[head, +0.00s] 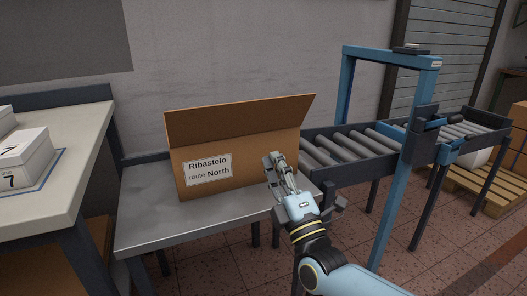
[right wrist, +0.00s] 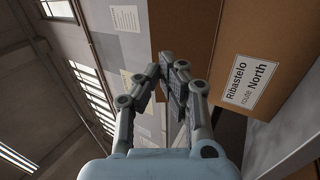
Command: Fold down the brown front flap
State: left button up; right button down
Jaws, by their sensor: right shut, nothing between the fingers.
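A brown cardboard box (head: 235,180) with a white label reading "Ribastelo route North" (head: 208,169) stands on a grey metal table. A darker brown flap (head: 235,118) stands up along the top edge of its labelled front face. In the right wrist view the flap (right wrist: 183,30) shows beside the face with the label (right wrist: 248,82). My right gripper (head: 274,162) is shut and empty, near the right part of the front face, below the flap. In the right wrist view its fingertips (right wrist: 172,75) overlap the flap; contact cannot be told. The box's inside is hidden. My left gripper is out of view.
The metal table (head: 150,228) has bare room left of the box. A roller conveyor (head: 350,147) with a blue frame (head: 345,85) stands to the right. A workbench (head: 75,135) with white boxes (head: 25,160) is at the left.

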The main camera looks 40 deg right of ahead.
aim_at(251, 107)
jog(key=x, duration=1.2)
jog(key=shift+a+r, duration=0.1)
jog(key=shift+r, duration=0.1)
jog(key=shift+w+r+b, duration=0.25)
jog(key=shift+w+b, duration=0.05)
jog(key=shift+w, duration=0.15)
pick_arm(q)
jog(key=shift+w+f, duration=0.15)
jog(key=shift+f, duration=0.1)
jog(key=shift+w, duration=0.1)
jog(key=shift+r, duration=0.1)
